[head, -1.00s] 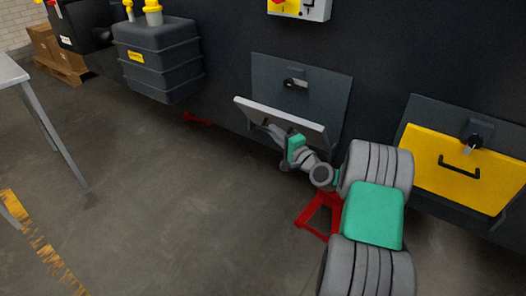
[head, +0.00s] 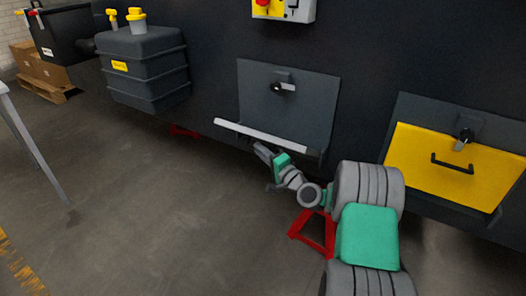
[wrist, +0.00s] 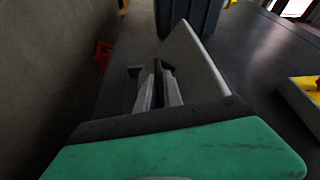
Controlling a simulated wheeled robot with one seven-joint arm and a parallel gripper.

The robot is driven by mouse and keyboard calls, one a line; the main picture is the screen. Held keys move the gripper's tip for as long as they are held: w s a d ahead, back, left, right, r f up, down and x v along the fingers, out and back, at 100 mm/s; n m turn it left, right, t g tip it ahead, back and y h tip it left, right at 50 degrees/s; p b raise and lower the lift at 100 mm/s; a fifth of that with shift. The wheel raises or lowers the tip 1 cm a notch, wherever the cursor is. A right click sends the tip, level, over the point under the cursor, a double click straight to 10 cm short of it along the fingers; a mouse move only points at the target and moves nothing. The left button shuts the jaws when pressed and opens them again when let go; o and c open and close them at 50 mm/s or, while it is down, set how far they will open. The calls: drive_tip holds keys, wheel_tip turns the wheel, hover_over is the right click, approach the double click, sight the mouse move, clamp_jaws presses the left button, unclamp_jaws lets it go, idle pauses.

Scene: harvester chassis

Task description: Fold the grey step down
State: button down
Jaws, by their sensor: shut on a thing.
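The grey step (head: 262,134) is a light grey board hinged low on a dark backing plate (head: 305,105). It juts out from the plate and shows nearly edge-on in the head view. It also shows in the wrist view as a tilted slab (wrist: 193,62) beyond the fingers. A dark latch with a light lever (head: 284,86) is on the plate above the step. My gripper (head: 261,150) is at the step's underside or front edge, shut on the step; the exact contact is partly hidden. In the wrist view my gripper's fingers (wrist: 157,88) are close together around a dark part.
A yellow panel (head: 450,165) with a black handle is at the right. A dark ribbed tank (head: 145,70) hangs at the left. A red stand (head: 315,232) is on the floor near my arm. Floor at left centre is clear.

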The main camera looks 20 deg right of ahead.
drive_tip(key=c, duration=1.5)
unclamp_jaws()
drive_tip(key=shift+w, duration=0.1)
drive_tip(key=shift+d, duration=0.1)
